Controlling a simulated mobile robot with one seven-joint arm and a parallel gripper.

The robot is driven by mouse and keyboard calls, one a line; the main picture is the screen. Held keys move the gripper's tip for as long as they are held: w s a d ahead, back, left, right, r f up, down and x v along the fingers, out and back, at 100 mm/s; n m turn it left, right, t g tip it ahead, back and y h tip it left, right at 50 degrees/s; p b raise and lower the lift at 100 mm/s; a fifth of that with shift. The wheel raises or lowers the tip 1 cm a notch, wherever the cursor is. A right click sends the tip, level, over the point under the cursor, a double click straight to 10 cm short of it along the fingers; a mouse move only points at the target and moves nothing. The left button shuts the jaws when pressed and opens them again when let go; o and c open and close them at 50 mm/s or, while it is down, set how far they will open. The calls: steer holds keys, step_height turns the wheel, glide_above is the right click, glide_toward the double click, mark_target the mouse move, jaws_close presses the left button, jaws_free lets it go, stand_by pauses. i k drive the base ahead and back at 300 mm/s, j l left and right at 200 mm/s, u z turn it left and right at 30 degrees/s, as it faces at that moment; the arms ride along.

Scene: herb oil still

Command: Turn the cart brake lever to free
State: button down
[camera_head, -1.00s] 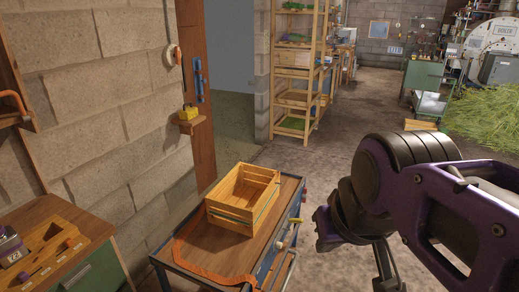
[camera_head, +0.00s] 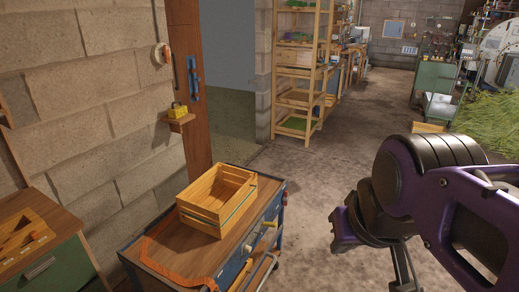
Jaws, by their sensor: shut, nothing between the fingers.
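The cart (camera_head: 190,252) stands at lower centre, with a wooden top and a blue metal frame. On its right side a yellow handle (camera_head: 269,224) sticks out near the top edge, and a pale round knob (camera_head: 247,248) sits nearer to me. I cannot tell for certain which of these is the brake lever. My gripper (camera_head: 405,270) is at the lower right, its dark fingers pointing down below my purple arm. It is shut and empty, well to the right of the cart and apart from it. Its tips are hard to make out near the bottom edge.
A slatted wooden crate (camera_head: 217,205) and an orange strap (camera_head: 160,262) lie on the cart. A green cabinet (camera_head: 50,265) stands at left by the block wall. Open floor (camera_head: 310,190) lies right of the cart. Shelves (camera_head: 300,75) stand behind; cut herbs (camera_head: 490,115) lie at right.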

mark_target(285, 198)
steer(key=l, duration=0.25)
steer(key=i+l+z, duration=0.25)
steer(key=i, duration=0.5)
steer(key=j, duration=0.1)
